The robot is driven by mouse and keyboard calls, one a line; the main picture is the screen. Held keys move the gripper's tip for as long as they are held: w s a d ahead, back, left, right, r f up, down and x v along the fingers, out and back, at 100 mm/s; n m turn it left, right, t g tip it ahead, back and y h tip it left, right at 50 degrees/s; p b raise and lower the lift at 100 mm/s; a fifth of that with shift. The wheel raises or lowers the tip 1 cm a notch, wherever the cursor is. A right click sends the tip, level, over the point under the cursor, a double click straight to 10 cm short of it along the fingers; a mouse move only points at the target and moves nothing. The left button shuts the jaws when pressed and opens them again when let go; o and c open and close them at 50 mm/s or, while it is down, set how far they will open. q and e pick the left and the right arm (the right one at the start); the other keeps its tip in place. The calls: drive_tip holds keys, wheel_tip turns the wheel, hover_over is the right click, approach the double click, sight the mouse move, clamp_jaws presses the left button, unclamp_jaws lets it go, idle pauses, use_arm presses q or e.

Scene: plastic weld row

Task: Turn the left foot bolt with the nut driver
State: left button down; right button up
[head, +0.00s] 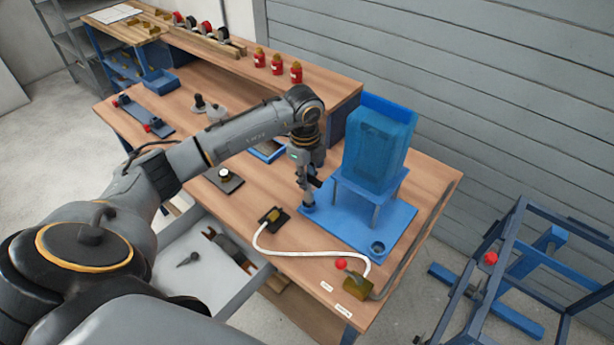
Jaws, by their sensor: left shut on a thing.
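A blue base plate (345,228) lies on the workbench. It carries a stand with a translucent blue tank (378,148). My left gripper (307,183) is above the plate's left corner, pointing down. It is shut on a slim upright tool, which I take to be the nut driver (307,200). The tool's lower end is at the round blue left foot (308,209); the bolt there is hidden, and I cannot tell whether the tool sits on it. The right foot (377,248) shows a round, dark-centred top. My right gripper is not in view.
A white hose (292,250) runs from a small dark block (272,218) to a brass-coloured block (356,285) in front of the plate. An open drawer (195,290) holds tools. Red bottles (277,64) stand on the back shelf. A blue frame (490,270) stands at the right.

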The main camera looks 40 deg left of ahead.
sight(307, 193)
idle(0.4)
use_arm(q)
drive_tip(key=shift+f, duration=0.15)
drive_tip(key=shift+f+b, duration=0.45)
drive_tip(key=shift+f, duration=0.1)
drive_tip(key=shift+f, duration=0.4)
idle(0.4)
drive_tip(key=shift+f+b, duration=0.5)
drive_tip(key=shift+f, duration=0.1)
idle(1.2)
